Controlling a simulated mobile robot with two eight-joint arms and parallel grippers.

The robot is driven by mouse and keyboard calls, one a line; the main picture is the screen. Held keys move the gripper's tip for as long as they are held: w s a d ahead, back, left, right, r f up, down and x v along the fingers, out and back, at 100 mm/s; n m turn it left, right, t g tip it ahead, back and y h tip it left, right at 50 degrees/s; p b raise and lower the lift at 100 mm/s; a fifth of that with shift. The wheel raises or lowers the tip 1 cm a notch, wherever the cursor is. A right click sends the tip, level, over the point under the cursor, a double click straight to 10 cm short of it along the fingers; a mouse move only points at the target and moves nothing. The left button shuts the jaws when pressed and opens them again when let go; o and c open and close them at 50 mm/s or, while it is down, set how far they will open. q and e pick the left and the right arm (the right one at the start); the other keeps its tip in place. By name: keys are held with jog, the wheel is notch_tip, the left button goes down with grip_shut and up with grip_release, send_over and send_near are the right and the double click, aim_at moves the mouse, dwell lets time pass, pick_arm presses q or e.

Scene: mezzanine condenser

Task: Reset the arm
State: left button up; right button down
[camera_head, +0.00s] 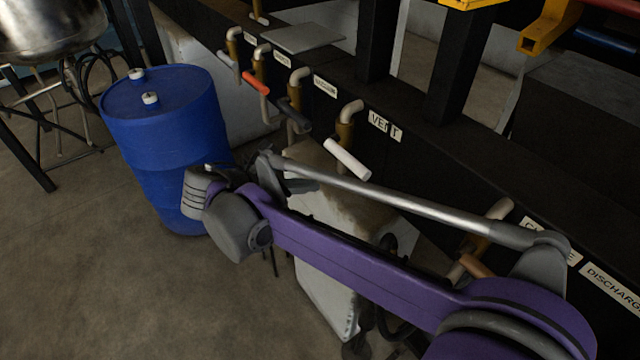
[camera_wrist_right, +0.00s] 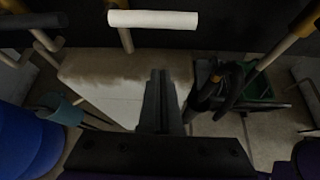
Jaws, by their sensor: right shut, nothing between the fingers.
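My right arm, with a purple link and a silver rod, reaches in from the lower right of the head view. Its wrist is near the blue drum. My right gripper (camera_wrist_right: 160,78) points forward in the wrist view, its dark fingers together with nothing between them. In the head view it is mostly hidden behind my arm. A white valve handle (camera_head: 347,158) under the VENT label (camera_head: 385,125) is just beyond the fingers; it also shows at the top of the wrist view (camera_wrist_right: 152,18). The fingers look apart from it. My left gripper is not in view.
A blue drum (camera_head: 165,120) stands left of my wrist. A dark beam (camera_head: 470,165) carries several labelled valves, one with an orange handle (camera_head: 256,84). A pale container (camera_head: 325,295) stands below my arm. The floor at the lower left is clear.

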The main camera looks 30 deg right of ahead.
jog(key=shift+a, duration=0.15)
dwell(0.4)
jog(key=s+a+f+m+t+y+p, duration=0.1)
jog(key=s+a+f+m+t+y, duration=0.1)
jog(key=s+f+m+y, duration=0.4)
jog(key=s+a+f+m+t+y+p, duration=0.1)
jog(key=s+a+f+m+t+y, duration=0.1)
jog(key=s+a+f+m+y, duration=0.2)
jog(key=shift+s+a+f+m+y, duration=0.25)
jog(key=shift+s+f+m+y, duration=0.75)
jog(key=shift+s+f+m, duration=2.5)
jog(key=shift+w+r+m, duration=0.2)
jog(key=shift+r+m, duration=0.15)
jog(key=shift+r, duration=0.25)
jog(key=shift+w+r+m, duration=0.2)
jog(key=shift+r+m, duration=0.15)
jog(key=shift+r, duration=0.2)
